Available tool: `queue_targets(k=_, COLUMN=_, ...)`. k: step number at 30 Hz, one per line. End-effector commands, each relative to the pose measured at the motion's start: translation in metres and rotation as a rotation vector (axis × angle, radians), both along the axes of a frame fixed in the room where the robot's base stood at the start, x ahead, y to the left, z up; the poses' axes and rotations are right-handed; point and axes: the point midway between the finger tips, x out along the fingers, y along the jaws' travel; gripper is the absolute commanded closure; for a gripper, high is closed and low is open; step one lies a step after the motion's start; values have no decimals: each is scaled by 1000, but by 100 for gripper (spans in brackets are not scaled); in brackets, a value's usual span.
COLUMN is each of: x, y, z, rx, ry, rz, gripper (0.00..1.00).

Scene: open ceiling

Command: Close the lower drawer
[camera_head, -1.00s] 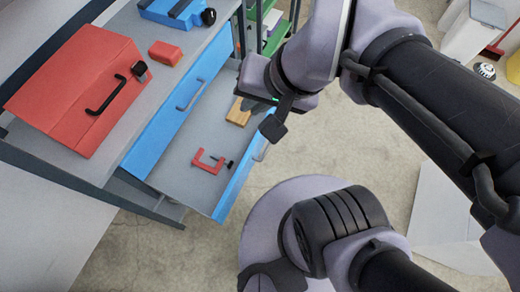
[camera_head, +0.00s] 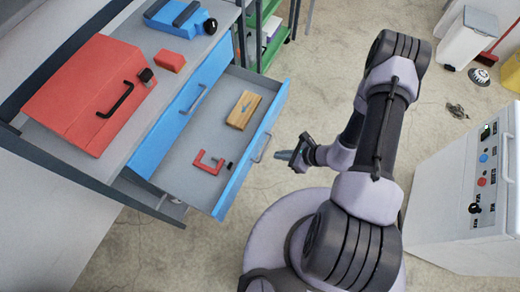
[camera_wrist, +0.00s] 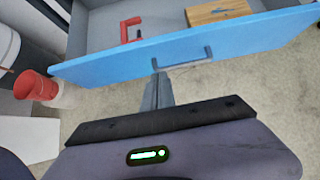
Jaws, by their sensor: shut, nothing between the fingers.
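The lower drawer (camera_head: 190,166) of the workbench is pulled open, with its blue front (camera_head: 247,157) facing my arm. It holds a red clamp (camera_head: 207,163) and a wooden block (camera_head: 244,110). My gripper (camera_head: 284,155) is shut and empty, just outside the drawer front near its handle (camera_head: 262,148). In the wrist view, the shut fingertips (camera_wrist: 157,78) point at the blue front (camera_wrist: 120,62), just left of the grey handle (camera_wrist: 190,62). I cannot tell whether they touch it. The upper drawer (camera_head: 185,110) is shut.
A red toolbox (camera_head: 75,95), a small red box (camera_head: 170,60) and a blue vise (camera_head: 182,17) stand on the bench top. A white control cabinet (camera_head: 465,190) stands at the right. Green shelving (camera_head: 275,45) is behind the drawer.

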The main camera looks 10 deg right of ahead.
Motion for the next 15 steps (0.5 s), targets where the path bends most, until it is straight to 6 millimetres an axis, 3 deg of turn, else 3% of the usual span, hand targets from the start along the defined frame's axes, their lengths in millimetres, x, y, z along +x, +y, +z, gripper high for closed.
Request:
queue_targets(k=9, x=29, y=41, z=-52, rx=0, ry=-1, rz=5, gripper=100)
queue_targets(k=15, x=47, y=64, z=-49, rx=-1, ry=-2, rz=4, gripper=100)
